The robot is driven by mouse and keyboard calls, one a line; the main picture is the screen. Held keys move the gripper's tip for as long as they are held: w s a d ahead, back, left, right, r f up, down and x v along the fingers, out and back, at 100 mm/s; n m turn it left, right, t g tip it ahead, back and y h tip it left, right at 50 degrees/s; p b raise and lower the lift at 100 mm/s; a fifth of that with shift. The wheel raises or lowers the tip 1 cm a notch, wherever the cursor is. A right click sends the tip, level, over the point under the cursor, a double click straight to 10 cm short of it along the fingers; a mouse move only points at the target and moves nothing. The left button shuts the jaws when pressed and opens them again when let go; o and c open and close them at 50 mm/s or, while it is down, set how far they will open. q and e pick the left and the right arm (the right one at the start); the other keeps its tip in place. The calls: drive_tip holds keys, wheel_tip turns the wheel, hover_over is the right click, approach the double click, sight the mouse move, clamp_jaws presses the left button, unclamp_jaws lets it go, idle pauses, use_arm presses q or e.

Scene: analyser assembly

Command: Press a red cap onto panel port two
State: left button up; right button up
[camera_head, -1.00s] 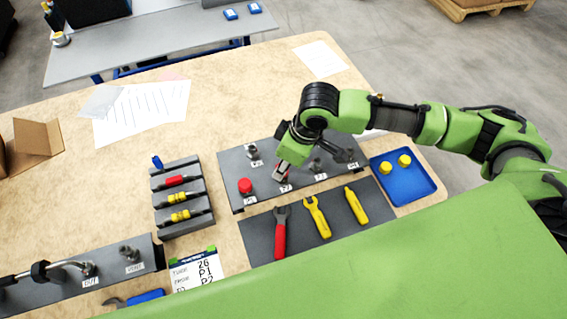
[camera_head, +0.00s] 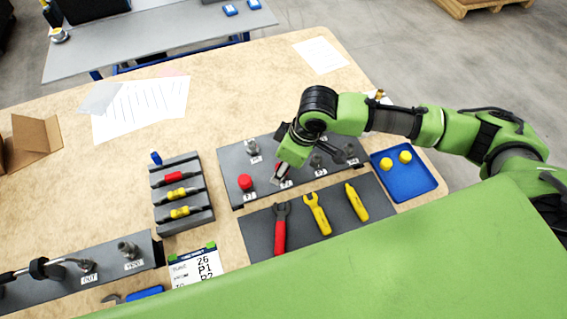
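The grey panel (camera_head: 232,163) lies on the bench with several upright ports and white labels. A red cap (camera_head: 245,182) sits on the port at its front left. My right gripper (camera_head: 279,178) points down at the port second from the left in the front row. Its fingers and wrist hide most of that port. A little red shows by the fingertips, but I cannot make out a whole cap there or how far the fingers are closed. Another port (camera_head: 317,163) stands bare to the right. My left gripper is not in view.
A blue tray (camera_head: 420,190) holds two yellow caps (camera_head: 386,164). A dark mat (camera_head: 258,226) carries a red-handled wrench (camera_head: 280,232) and yellow tools. A second panel (camera_head: 40,292) lies front left.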

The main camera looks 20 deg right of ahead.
drive_tip(key=shift+r, duration=0.1)
drive_tip(key=v, duration=1.2)
